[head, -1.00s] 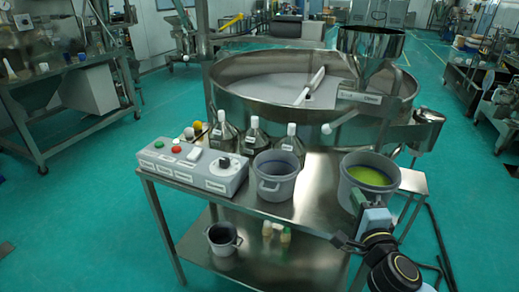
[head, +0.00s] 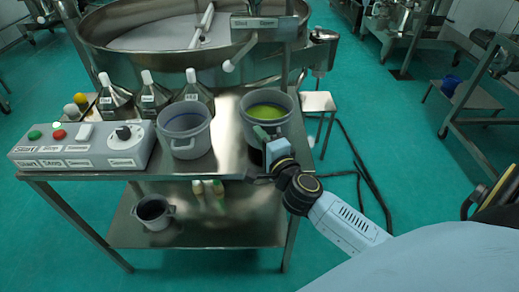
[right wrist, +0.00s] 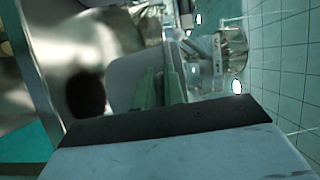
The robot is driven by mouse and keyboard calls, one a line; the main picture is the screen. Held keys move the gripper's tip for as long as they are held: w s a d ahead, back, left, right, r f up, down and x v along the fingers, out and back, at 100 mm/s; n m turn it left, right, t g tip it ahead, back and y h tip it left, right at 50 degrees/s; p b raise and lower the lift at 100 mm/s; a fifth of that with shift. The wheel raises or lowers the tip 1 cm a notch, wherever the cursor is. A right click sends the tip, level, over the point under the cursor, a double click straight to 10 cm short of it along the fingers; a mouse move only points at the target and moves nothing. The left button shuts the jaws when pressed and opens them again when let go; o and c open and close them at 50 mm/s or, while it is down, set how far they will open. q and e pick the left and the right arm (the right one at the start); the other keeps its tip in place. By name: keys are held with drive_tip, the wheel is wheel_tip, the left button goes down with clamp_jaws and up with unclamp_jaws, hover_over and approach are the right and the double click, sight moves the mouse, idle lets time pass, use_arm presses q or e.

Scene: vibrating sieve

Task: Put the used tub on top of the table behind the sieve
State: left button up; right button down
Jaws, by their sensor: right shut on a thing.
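A grey tub (head: 284,130) with yellow-green contents stands at the right end of the steel table (head: 228,160) in front of the sieve (head: 110,30). My right gripper (head: 263,136) is shut on the near side of this tub; whether on rim or handle is not clear. In the right wrist view its green fingers (right wrist: 158,90) lie against the grey tub wall (right wrist: 122,62). A second grey tub (head: 188,145), seemingly empty, stands to its left. I cannot tell by a label which tub is the used one. My left gripper is not in view. No table behind the sieve shows clearly.
A control box (head: 80,148) and several steel bottles (head: 155,98) stand on the table's left part. A small steel stand (head: 318,103) and black cables (head: 355,165) are to the right. Open green floor (head: 400,130) lies beyond.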

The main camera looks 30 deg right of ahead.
sight(251, 132)
wheel_tip(251, 132, down, 3)
drive_tip(key=shift+f+b, duration=0.2)
drive_tip(key=shift+b, duration=0.7)
drive_tip(key=shift+r, duration=0.1)
drive_tip(key=c, duration=1.9)
unclamp_jaws()
drive_tip(key=shift+f, duration=0.3)
drive_tip(key=o, duration=0.4)
drive_tip(key=shift+r, duration=0.1)
drive_tip(key=shift+r, duration=0.2)
drive_tip(key=s+a+b, duration=0.1)
drive_tip(key=s, duration=1.1)
drive_tip(key=shift+a, duration=0.25)
